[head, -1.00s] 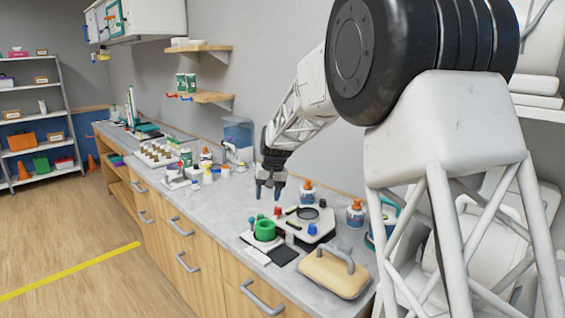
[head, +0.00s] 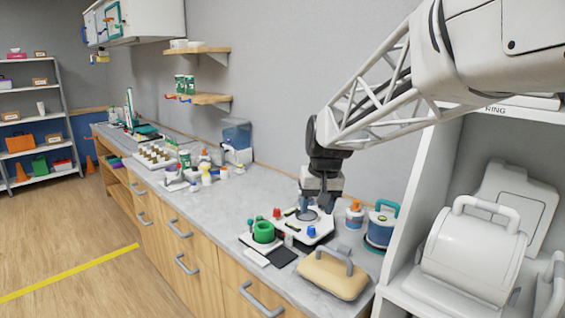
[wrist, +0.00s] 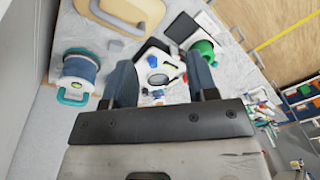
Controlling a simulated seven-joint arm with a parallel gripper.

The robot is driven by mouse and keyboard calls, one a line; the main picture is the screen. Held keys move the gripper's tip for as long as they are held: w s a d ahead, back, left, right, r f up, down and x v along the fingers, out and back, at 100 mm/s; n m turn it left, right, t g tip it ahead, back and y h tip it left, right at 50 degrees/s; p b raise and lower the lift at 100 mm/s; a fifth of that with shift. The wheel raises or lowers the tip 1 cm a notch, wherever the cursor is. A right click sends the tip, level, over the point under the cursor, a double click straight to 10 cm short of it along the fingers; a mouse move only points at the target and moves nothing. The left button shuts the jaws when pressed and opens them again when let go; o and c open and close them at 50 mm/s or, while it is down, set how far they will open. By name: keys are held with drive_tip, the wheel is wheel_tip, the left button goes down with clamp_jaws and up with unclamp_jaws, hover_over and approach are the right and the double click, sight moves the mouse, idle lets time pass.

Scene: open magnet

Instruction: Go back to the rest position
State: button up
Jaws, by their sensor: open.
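My gripper (head: 316,205) hangs over the counter (head: 228,212) in the head view, pointing down above a white plate-like device (head: 318,233) with a round opening. In the wrist view my gripper (wrist: 160,75) shows two dark blue fingers well apart, with nothing between them but the view of the device (wrist: 172,66) below. The fingers overlap the device in the head view. I cannot tell the exact gap between them and it.
A green ring-shaped piece (head: 264,232) stands left of the device. A tan block with a grey handle (head: 333,274) lies in front. A glue bottle (head: 354,214) and a blue canister with a teal handle (head: 381,227) are to the right. White shelving (head: 425,215) stands right.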

drive_tip(key=s+d+f, duration=0.1)
drive_tip(key=s+d, duration=0.2)
drive_tip(key=s, duration=0.7)
drive_tip(key=s+d+f+t+h, duration=0.1)
drive_tip(key=s+d+f, duration=0.1)
drive_tip(key=s, duration=0.9)
drive_tip(key=s+d+f+m, duration=0.1)
drive_tip(key=s+d, duration=0.4)
drive_tip(key=s, duration=0.5)
drive_tip(key=shift+s+f, duration=0.25)
drive_tip(key=shift+f, duration=0.45)
